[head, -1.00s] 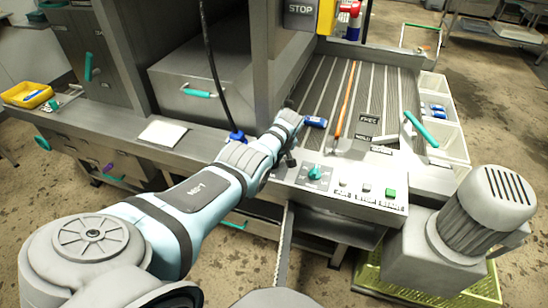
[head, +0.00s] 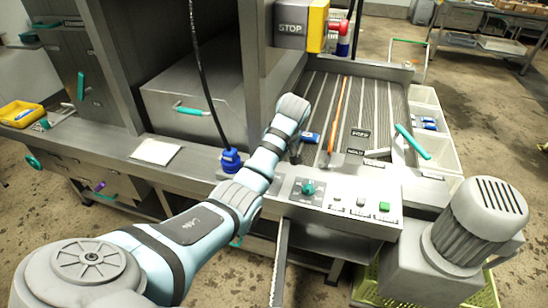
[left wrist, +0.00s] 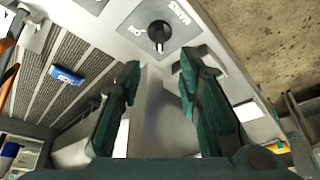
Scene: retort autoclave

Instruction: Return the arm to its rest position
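My left arm comes in from the left in the head view and reaches over the control panel (head: 335,203) at the front of the machine. Its gripper (head: 295,152) is small and dark there, partly hidden by the wrist, above the panel's left end. In the left wrist view the two green fingers (left wrist: 158,72) stand apart with nothing between them. A black mains knob (left wrist: 158,33) lies beyond the fingertips on the panel, apart from them. My right gripper is not in view.
A slatted bed (head: 375,110) with an orange rod (head: 338,115) lies behind the panel. A blue plug (head: 231,160) on a black cable stands beside my forearm. A motor (head: 480,220) stands at right, and a STOP box (head: 290,29) hangs above.

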